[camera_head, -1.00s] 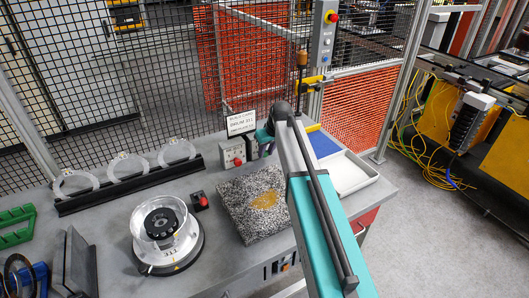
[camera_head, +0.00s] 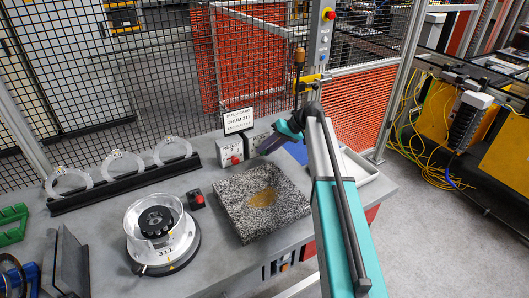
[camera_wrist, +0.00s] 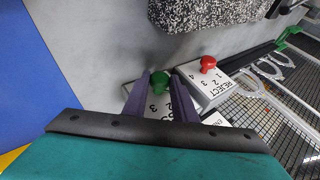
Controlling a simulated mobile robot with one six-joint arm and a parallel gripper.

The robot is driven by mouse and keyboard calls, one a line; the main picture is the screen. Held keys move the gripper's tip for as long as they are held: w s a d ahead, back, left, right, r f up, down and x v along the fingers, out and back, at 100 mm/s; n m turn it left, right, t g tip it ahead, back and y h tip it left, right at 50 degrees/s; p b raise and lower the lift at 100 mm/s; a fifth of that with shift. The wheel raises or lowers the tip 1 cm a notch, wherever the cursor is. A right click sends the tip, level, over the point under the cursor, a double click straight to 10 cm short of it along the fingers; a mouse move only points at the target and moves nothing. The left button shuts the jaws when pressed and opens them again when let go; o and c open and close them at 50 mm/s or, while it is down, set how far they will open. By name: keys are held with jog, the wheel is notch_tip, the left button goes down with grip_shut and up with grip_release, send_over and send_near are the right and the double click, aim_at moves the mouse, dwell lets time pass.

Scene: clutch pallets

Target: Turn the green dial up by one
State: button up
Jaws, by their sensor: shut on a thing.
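The green dial (camera_wrist: 159,82) is a round green knob on a white numbered plate (camera_wrist: 152,105). In the wrist view my gripper (camera_wrist: 159,80) has its two dark fingers on either side of the knob, shut on it. The fingers and palm hide much of the plate, so the dial's setting cannot be read. In the head view my gripper (camera_head: 264,149) reaches in from the right at the back of the bench, and the green dial is hidden behind it.
A red dial (camera_wrist: 207,64) on a box marked REJECT stands close beside the green one. A speckled stone slab (camera_head: 232,204) lies in front. A clear drum (camera_head: 183,238), a rack of rings (camera_head: 120,189) and a sign (camera_head: 238,119) are nearby.

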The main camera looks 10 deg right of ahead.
jog(key=shift+w+d+f+y, duration=0.1)
jog(key=shift+d+y, duration=0.05)
jog(key=shift+y, duration=0.45)
jog(key=shift+b, duration=0.3)
jog(key=o, duration=1)
jog(key=shift+b+v, duration=1.75)
jog(key=shift+v, duration=5.2)
jog(key=shift+w+f+g, duration=0.1)
jog(key=shift+w+g, duration=0.05)
jog(key=shift+g, duration=0.15)
